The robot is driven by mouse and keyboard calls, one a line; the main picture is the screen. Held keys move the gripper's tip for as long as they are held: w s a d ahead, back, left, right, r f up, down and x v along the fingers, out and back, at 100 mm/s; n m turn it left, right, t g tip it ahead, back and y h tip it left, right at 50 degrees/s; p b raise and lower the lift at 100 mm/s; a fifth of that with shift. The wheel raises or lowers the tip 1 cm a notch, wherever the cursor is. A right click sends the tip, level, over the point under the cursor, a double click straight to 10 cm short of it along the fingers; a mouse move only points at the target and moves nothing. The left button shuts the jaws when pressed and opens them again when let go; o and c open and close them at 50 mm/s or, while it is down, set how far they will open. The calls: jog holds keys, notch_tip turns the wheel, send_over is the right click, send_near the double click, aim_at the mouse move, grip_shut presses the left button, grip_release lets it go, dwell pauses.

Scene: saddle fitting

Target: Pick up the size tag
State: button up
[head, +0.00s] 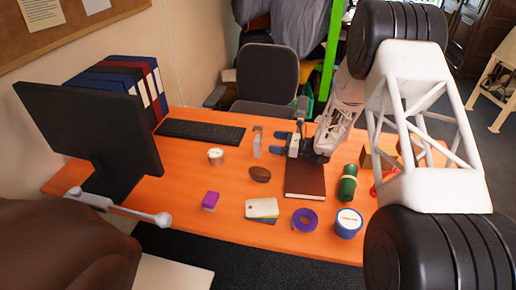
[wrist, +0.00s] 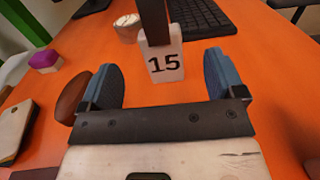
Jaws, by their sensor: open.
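In the head view the tag (head: 257,146) is a small pale upright piece just left of my gripper (head: 278,143). In the wrist view my gripper (wrist: 160,70) has its two blue fingers wide apart, with the tag showing in the gap between them. No contact shows, and I cannot tell whether the tag is between the fingertips or just beyond them. A dark bar covers part of the tag's top in the wrist view.
A brown oval object (head: 260,174) lies close by, and a white-topped tin (head: 216,156) stands left of the tag. The keyboard (head: 201,131) is behind. A brown book (head: 306,180) is below my gripper, with a green roll (head: 347,184) to the right.

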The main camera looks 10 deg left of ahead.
aim_at(258, 138)
jog(key=shift+a, duration=0.1)
jog(key=shift+a, duration=1.15)
jog(key=shift+a, duration=0.15)
jog(key=shift+w+a, duration=0.1)
jog(key=shift+a, duration=2.4)
jog(key=shift+c, duration=0.4)
jog(key=c, duration=1)
jog(key=shift+o, duration=0.2)
jog(key=shift+r, duration=0.15)
